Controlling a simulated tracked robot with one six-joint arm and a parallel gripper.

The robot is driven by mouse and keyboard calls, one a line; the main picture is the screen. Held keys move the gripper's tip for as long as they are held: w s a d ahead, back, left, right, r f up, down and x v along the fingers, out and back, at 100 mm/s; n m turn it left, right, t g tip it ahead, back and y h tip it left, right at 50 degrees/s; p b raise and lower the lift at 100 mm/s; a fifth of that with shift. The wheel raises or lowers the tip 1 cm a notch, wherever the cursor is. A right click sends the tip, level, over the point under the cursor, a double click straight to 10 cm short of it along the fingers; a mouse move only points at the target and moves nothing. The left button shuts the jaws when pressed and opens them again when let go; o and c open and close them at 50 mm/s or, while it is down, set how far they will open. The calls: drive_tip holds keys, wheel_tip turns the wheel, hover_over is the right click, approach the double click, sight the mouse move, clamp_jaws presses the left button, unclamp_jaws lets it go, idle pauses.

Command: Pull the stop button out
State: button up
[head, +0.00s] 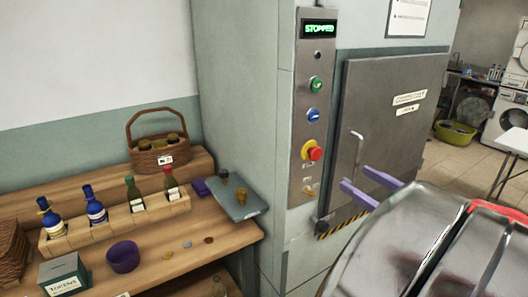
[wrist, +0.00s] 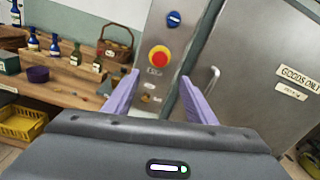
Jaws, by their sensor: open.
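The stop button (head: 314,153) is a red knob on a yellow collar, low on a steel control panel (head: 296,110). In the wrist view the stop button (wrist: 159,58) sits above and between my finger tips. A display (head: 319,29) at the panel top reads STOPPED. A green button (head: 315,85) and a blue button (head: 313,115) are above the stop button. My gripper (head: 362,185) is open and empty, its two purple fingers apart; it also shows in the wrist view (wrist: 159,90). The fingers are in front of the panel, apart from the button.
A steel door (head: 385,120) with a bar handle (head: 357,147) is right of the panel. A wooden shelf (head: 215,240) at left holds bottles, a basket (head: 158,155), a purple bowl (head: 122,257) and a scale (head: 240,200). A yellow crate (wrist: 22,123) is low at left.

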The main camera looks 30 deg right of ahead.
sight(317, 155)
drive_tip(key=shift+w+a, duration=0.2)
drive_tip(key=shift+w, duration=6.65)
drive_tip(key=shift+c, duration=0.2)
clamp_jaws()
